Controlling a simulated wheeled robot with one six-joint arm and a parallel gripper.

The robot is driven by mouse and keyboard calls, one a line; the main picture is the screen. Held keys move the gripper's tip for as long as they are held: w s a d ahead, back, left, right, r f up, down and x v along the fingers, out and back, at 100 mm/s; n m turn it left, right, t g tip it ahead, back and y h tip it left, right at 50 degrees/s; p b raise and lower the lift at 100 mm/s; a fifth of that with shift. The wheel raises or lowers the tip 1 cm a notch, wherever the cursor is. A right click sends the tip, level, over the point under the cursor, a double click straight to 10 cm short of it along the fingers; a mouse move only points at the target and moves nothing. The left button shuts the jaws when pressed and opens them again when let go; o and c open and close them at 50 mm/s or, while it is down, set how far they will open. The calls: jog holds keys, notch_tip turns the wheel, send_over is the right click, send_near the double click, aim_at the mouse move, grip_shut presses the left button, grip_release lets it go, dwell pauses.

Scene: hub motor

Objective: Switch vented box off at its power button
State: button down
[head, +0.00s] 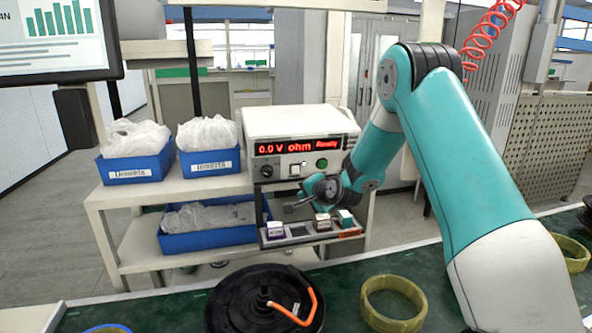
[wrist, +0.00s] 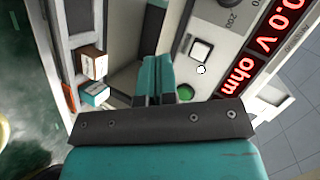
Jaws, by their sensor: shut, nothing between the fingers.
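The vented box (head: 300,122) is a white instrument on the shelf unit, in the middle of the head view. Its red display (head: 298,146) is lit and reads "0.0 V ohm" and a small word like "Ready". Below the display are a black knob (head: 267,171), a white square button (head: 297,169) and a green round button (head: 321,163). The white button (wrist: 200,52) and green button (wrist: 185,92) also show in the wrist view. My gripper (head: 289,208) is shut and empty, in front of and below the buttons, apart from them. Its fingers show in the wrist view (wrist: 157,64).
A small tray (head: 297,239) with several little boxes sits below the instrument, close under my gripper. Blue bins (head: 137,168) stand at left. A black hub (head: 232,303) with an orange cable and a yellow ring (head: 371,305) lie on the green bench.

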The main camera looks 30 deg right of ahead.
aim_at(295, 169)
jog(key=w+d+r+p, duration=0.1)
jog(key=w+d, duration=0.1)
jog(key=w, duration=0.6)
jog(key=shift+w+r+p, duration=0.15)
jog(key=shift+w+p, duration=0.05)
jog(key=shift+p, duration=0.1)
jog(key=shift+w+d, duration=0.1)
jog(key=shift+d, duration=0.05)
dwell(2.0)
jog(key=shift+w, duration=0.3)
jog(key=shift+w+d+r+b, duration=0.1)
jog(key=shift+w+d+b, duration=0.1)
jog(key=shift+w+b, duration=0.15)
dwell(0.9)
jog(key=shift+s+a+b, duration=0.25)
jog(key=shift+s+b, duration=0.05)
jog(key=shift+s, duration=0.45)
